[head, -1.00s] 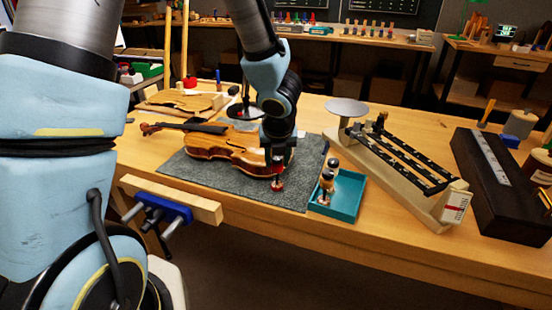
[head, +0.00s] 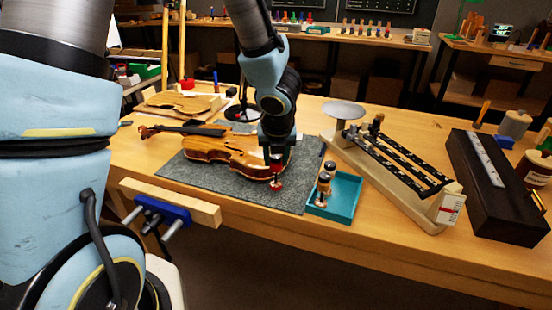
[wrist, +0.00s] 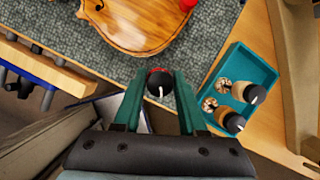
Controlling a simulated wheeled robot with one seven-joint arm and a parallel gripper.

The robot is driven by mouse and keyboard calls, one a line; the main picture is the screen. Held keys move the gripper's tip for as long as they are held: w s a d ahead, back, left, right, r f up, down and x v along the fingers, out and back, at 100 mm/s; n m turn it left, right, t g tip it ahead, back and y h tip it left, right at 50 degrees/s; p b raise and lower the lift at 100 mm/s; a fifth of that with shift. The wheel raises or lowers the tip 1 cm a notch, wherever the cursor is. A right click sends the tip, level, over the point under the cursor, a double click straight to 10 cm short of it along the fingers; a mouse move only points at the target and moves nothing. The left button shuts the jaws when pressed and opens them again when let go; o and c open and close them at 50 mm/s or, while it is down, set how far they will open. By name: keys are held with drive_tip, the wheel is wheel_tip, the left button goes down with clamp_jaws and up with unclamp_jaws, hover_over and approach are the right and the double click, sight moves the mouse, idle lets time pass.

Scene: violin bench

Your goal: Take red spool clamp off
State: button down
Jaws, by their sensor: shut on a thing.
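The violin (head: 225,148) lies on the grey mat (head: 180,173); its rounded lower end shows in the wrist view (wrist: 140,28). My gripper (head: 277,153) is over the near right end of the violin. In the wrist view its green fingers (wrist: 158,88) are shut on the red spool clamp (wrist: 158,76), which has a black top. The clamp (head: 276,184) stands upright just off the violin's edge in the head view. In the wrist view a strip of mat shows between them; I cannot tell its height above the mat.
A teal tray (head: 346,205) right of the mat holds two dark-topped spool clamps (wrist: 250,94). Another red thing (wrist: 188,4) shows at the wrist view's top edge. A balance scale (head: 395,165) stands right of the tray. A blue vise (head: 160,212) is on the bench front.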

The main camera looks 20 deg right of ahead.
drive_tip(key=shift+r+p, duration=2.1)
drive_tip(key=shift+r, duration=0.4)
drive_tip(key=shift+d, duration=0.1)
